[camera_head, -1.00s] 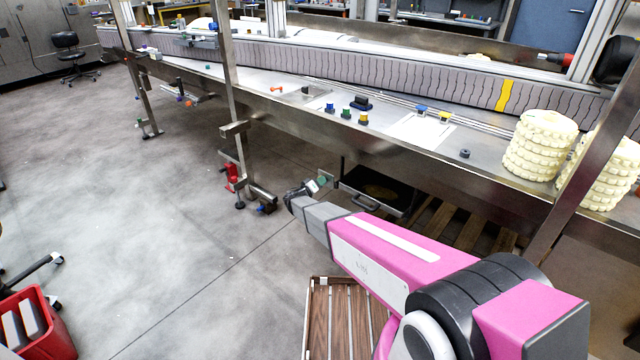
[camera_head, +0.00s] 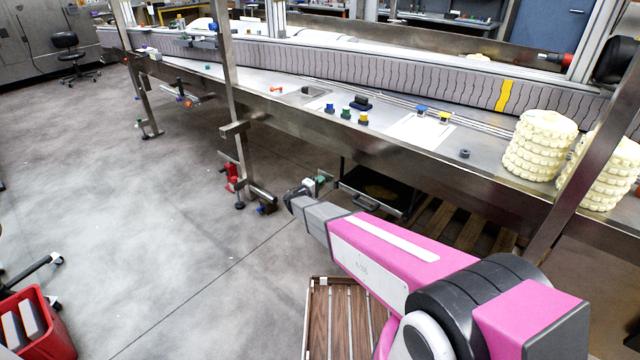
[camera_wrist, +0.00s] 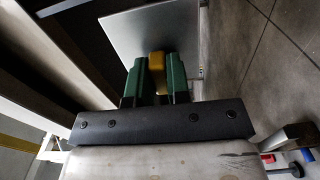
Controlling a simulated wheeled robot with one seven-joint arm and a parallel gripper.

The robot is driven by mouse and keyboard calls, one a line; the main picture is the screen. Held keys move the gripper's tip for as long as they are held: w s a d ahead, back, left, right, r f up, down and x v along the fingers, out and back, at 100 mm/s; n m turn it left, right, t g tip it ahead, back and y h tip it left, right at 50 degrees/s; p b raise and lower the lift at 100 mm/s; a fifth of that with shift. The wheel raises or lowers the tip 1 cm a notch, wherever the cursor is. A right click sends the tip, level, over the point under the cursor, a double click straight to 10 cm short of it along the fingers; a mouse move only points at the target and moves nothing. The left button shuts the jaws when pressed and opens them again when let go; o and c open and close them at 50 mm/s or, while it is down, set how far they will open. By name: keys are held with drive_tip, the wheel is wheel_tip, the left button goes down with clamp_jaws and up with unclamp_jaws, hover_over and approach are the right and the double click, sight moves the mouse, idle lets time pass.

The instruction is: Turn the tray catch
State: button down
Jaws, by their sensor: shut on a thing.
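The tray catch (camera_wrist: 157,62) shows in the wrist view as a small ochre-yellow piece in front of a flat grey plate (camera_wrist: 150,32). My gripper (camera_wrist: 157,80) has two dark green fingers, one on each side of the yellow piece, and is shut on it. In the head view my gripper (camera_head: 318,183) is low, just left of the dark tray (camera_head: 376,190) under the conveyor frame. The catch cannot be made out in the head view. Its far side is hidden in the wrist view.
The conveyor's steel frame (camera_head: 440,163) runs above the tray, with steel legs to the left. A red clamp-like part (camera_head: 231,172) is on the nearest leg. A slatted wooden piece (camera_head: 340,318) lies below my arm. Open floor (camera_head: 150,230) spreads to the left.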

idle(0.4)
drive_tip(key=c, duration=1.1)
unclamp_jaws()
drive_tip(key=v, duration=1.1)
